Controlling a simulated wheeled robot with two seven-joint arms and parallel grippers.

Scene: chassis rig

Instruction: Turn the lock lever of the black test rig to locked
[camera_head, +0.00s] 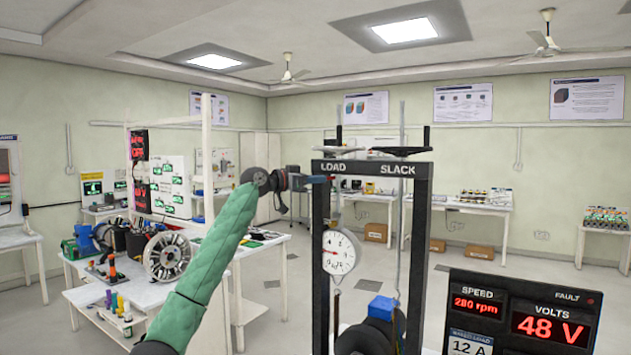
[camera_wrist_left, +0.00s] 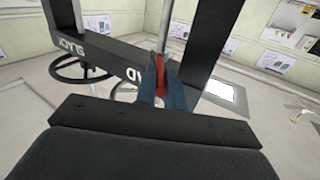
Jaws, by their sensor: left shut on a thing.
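The black test rig (camera_head: 421,230) is an upright frame whose top beam reads LOAD and SLACK. It also shows in the left wrist view (camera_wrist_left: 112,62). My left gripper (camera_head: 318,179) is at the beam's left end, beside the word LOAD. In the left wrist view its blue fingers (camera_wrist_left: 163,88) are closed on a small red piece (camera_wrist_left: 161,72), by a pale rod at the beam. Whether this red piece is the lock lever I cannot tell, as the fingers hide most of it. No lock mark is readable. My right gripper is out of view.
A round dial gauge (camera_head: 340,252) hangs inside the frame above a black wheel (camera_head: 362,339) and a blue block (camera_head: 381,308). A handwheel (camera_head: 401,151) sits on top by SLACK. A display panel (camera_head: 520,312) stands at right. A cluttered white bench (camera_head: 238,262) is at left.

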